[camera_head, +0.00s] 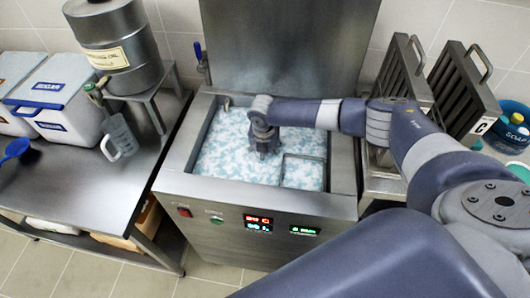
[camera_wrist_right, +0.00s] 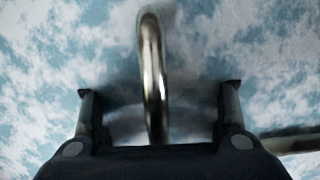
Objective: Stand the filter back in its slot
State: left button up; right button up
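A shiny metal handle (camera_wrist_right: 153,75) stands up between the fingers of my right gripper (camera_wrist_right: 160,115) in the right wrist view. The fingers are open, with a gap on each side of the handle. White and blue foam lies behind it; whatever the handle belongs to is hidden. In the head view my right gripper (camera_head: 266,152) points down into the foam-filled steel tank (camera_head: 174,180). Two dark slatted filters with handles stand tilted at the right: one at the back (camera_head: 402,68) and a nearer one (camera_head: 462,92) marked "C". My left gripper is out of view.
A steel counter (camera_head: 75,190) at left holds white bins (camera_head: 62,95), a measuring jug (camera_head: 120,135) and a blue ladle (camera_head: 15,149). A metal canister (camera_head: 115,45) stands behind. A soap tub (camera_head: 510,135) is far right.

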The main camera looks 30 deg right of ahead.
grip_shut()
jog(key=shift+w+r+p, duration=0.1)
jog(key=shift+r+p, duration=5.45)
jog(key=shift+r, duration=0.55)
notch_tip(320, 180, up, 12)
jog(key=p, duration=0.7)
